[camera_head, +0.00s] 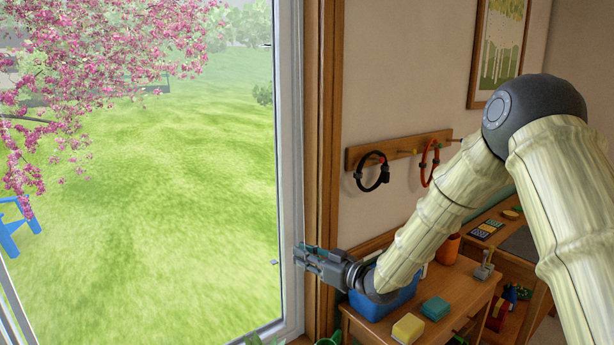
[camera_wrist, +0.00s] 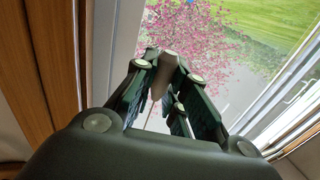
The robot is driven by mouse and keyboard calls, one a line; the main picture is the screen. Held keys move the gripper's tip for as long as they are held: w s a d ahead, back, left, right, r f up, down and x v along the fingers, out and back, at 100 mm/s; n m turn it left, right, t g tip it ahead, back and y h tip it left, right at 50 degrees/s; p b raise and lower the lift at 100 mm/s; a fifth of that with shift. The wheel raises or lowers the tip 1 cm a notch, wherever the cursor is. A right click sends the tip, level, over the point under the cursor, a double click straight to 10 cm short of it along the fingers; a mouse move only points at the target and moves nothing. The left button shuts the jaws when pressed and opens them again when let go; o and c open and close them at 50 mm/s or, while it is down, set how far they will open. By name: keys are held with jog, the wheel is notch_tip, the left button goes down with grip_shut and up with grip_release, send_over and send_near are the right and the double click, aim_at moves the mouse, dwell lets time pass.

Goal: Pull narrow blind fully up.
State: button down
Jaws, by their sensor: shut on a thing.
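My gripper (camera_head: 308,258) is at the right side of the window frame in the head view, in front of the wooden trim. In the wrist view its dark fingers (camera_wrist: 166,68) are closed on a small grey-brown tapered piece (camera_wrist: 167,65), which looks like the pull of a blind cord. A thin pale line, perhaps the cord, shows between the fingers below it. The narrow blind itself is not seen in either view. The window glass in view is uncovered, with lawn and pink blossom outside.
The wooden window trim (camera_head: 325,120) runs close beside my gripper. A wall rail (camera_head: 400,150) holds a black loop and an orange loop. Below my arm, a wooden table (camera_head: 468,292) carries a blue bin (camera_head: 385,303), a yellow sponge-like block (camera_head: 408,328) and a teal block (camera_head: 435,308).

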jog(key=shift+f, duration=0.5)
notch_tip(320, 180, down, 9)
jog(key=b, duration=0.5)
notch_tip(320, 180, down, 7)
jog(key=b, duration=0.3)
jog(key=shift+b, duration=0.3)
jog(key=c, duration=1.3)
grip_release()
jog(key=shift+r, duration=0.1)
